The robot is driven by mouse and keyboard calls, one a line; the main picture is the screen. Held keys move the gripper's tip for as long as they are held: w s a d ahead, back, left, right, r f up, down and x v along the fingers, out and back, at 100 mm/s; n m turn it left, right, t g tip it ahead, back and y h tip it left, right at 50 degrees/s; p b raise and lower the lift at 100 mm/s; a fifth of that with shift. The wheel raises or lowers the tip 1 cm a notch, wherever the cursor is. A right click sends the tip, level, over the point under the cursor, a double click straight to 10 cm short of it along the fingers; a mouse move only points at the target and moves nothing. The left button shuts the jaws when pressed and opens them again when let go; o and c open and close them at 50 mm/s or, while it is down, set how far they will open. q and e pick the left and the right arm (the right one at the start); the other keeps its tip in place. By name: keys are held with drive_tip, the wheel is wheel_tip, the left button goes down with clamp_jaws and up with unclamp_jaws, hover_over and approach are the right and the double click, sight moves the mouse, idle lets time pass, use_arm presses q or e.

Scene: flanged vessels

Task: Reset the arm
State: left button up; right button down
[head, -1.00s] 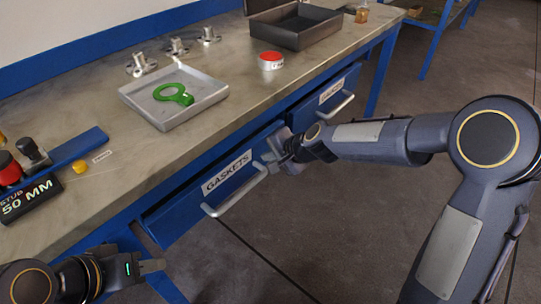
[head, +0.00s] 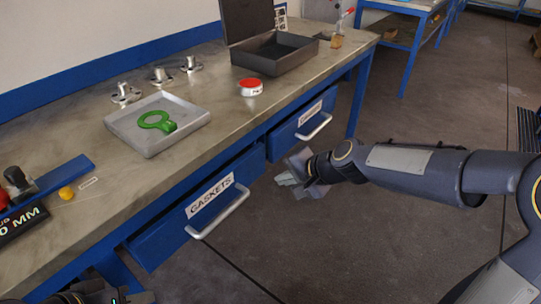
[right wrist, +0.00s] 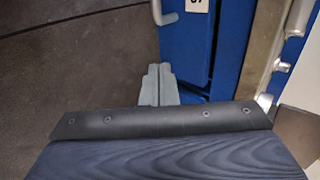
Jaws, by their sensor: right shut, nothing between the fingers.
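My right gripper (head: 287,181) is shut and empty, in front of the bench between the two drawers. Its closed fingers also show in the right wrist view (right wrist: 158,84), beside the blue drawer front. My left gripper (head: 140,297) is only partly in the head view at the bottom left, and its jaws are cut off by the frame edge. The drawer labelled GASKETS (head: 165,234) stands a little open, with a pale bar handle (head: 218,215). A second labelled drawer (head: 285,135) is to its right.

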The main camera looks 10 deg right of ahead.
drive_tip(key=s+d+n+h, duration=0.1)
drive_tip(key=s+d+n, duration=0.35)
drive_tip(key=s, duration=0.85)
drive_tip(key=s+d+n+h, duration=0.25)
drive_tip(key=s+d, duration=0.35)
drive_tip(key=s, duration=0.7)
wheel_tip(320, 180, up, 20)
drive_tip(key=g+p, duration=0.1)
drive_tip(key=p, duration=1.9)
drive_tip(key=shift+y, duration=0.35)
drive_tip(key=shift+s, duration=0.1)
